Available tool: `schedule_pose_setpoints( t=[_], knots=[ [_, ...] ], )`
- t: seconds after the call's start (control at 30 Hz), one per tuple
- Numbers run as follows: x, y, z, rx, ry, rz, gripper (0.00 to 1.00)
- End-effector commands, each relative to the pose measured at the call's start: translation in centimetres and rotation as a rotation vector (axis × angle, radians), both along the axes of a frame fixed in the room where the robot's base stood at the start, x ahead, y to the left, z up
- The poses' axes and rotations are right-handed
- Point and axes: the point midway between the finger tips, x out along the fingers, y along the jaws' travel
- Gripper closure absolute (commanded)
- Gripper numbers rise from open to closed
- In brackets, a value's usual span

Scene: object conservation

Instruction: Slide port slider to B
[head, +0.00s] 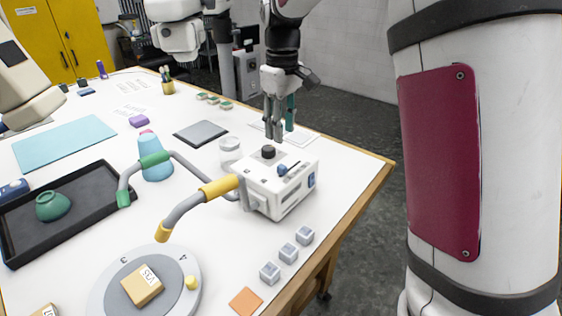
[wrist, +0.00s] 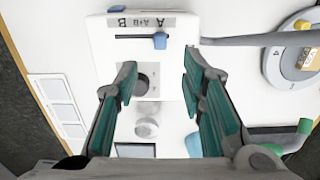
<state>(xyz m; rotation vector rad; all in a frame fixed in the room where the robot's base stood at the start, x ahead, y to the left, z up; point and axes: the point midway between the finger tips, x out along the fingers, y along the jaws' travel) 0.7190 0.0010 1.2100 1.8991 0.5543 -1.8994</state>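The white box (head: 290,205) stands on the table with two bent pipes joined to its side. Its top has a dark slot with a blue slider knob (head: 282,170) and a round black knob (head: 268,152). In the wrist view the slider knob (wrist: 160,41) sits at the right end of the slot, by the letter A. The letter B on the label (wrist: 122,22) is at the left end, with A+B between. My gripper (head: 280,128) points down above the far side of the box. In the wrist view my gripper (wrist: 158,80) is open and empty, its fingers apart from the slider knob.
The grey and yellow pipes (head: 185,208) reach left from the box towards a round dial plate (head: 108,293) with a wooden block. A clear jar (head: 230,148) stands behind the box. Several grey cubes (head: 288,252) lie in front. The table's right edge is near.

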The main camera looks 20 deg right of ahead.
Motion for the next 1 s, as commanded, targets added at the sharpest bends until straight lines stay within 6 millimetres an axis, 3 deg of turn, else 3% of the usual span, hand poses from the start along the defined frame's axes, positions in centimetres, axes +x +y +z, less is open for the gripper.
schedule_pose_setpoints(
  t=[0.3,0.5,0.7,1.0],
  knots=[
    [-0.2,0.0,-6.3,0.0,0.004,0.0,0.63],
    [-0.1,0.0,-9.3,0.001,0.003,-0.001,0.63],
    [-0.1,0.0,-10.7,0.001,0.001,-0.001,0.63],
    [0.0,0.0,-10.8,0.0,0.0,-0.001,0.63]
  ],
)
